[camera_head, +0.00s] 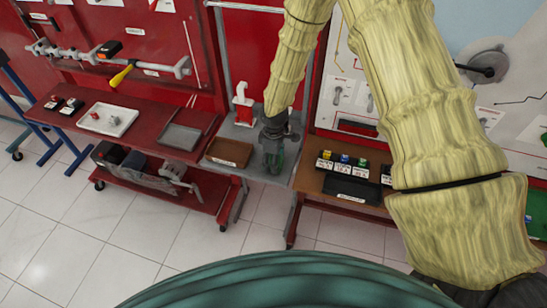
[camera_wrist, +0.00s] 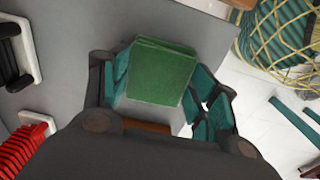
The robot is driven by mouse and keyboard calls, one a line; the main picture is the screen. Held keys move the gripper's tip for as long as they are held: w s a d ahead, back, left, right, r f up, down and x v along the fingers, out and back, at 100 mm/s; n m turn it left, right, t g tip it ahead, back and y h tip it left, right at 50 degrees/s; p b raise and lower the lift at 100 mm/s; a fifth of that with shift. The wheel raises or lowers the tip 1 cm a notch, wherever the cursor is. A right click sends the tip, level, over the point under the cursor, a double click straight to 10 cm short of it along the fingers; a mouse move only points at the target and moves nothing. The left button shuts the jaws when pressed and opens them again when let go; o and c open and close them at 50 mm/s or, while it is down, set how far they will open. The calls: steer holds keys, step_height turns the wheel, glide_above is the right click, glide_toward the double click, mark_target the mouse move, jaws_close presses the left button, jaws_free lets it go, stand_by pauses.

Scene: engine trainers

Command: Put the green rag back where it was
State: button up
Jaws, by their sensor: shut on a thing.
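The green rag (camera_wrist: 160,70) is a folded square block between the two fingers of my gripper (camera_wrist: 160,88) in the wrist view. My gripper is shut on it. In the head view my gripper (camera_head: 273,152) points down over the right part of a narrow grey table (camera_head: 250,132), just right of a brown tray (camera_head: 229,152). The rag is mostly hidden by the gripper there. In the wrist view the grey tabletop (camera_wrist: 75,35) lies under the rag; I cannot tell whether the rag touches it.
A white and red device (camera_head: 243,103) stands at the back of the grey table. A red cart to the left holds a grey tray (camera_head: 181,136) and a white tray (camera_head: 106,120). A brown table to the right holds several small labelled blocks (camera_head: 343,164). White floor tiles (camera_head: 150,230) lie clear in front.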

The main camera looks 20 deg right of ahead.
steer(key=o, duration=0.9)
steer(key=shift+r+b, duration=1.65)
steer(key=shift+r, duration=4.35)
steer(key=shift+s+f, duration=0.1)
